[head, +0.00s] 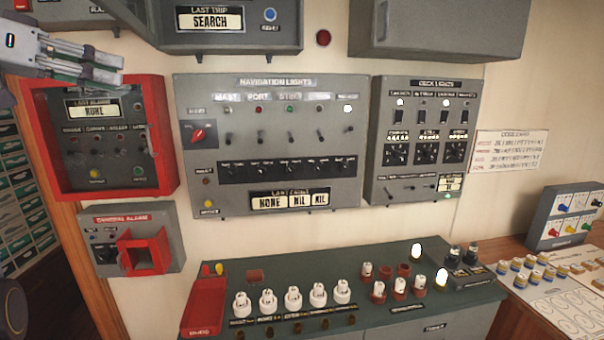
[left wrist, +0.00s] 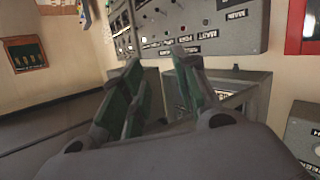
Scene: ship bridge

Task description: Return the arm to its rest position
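My left gripper (head: 118,68) is at the top left of the head view, with its grey fingers pointing right. It hangs in front of the red-framed alarm box (head: 160,140) and overlaps its top edge in the picture. In the left wrist view its green-padded fingers (left wrist: 156,62) stand apart with nothing between them. Most of the left arm is outside the head view. My right gripper is not in view.
The navigation lights panel (head: 310,215) and deck lights panel (head: 425,90) are on the wall. A grey box (head: 230,42) hangs above. A console (head: 380,318) with white and red knobs stands below. A side desk (head: 515,315) with small pieces is at right.

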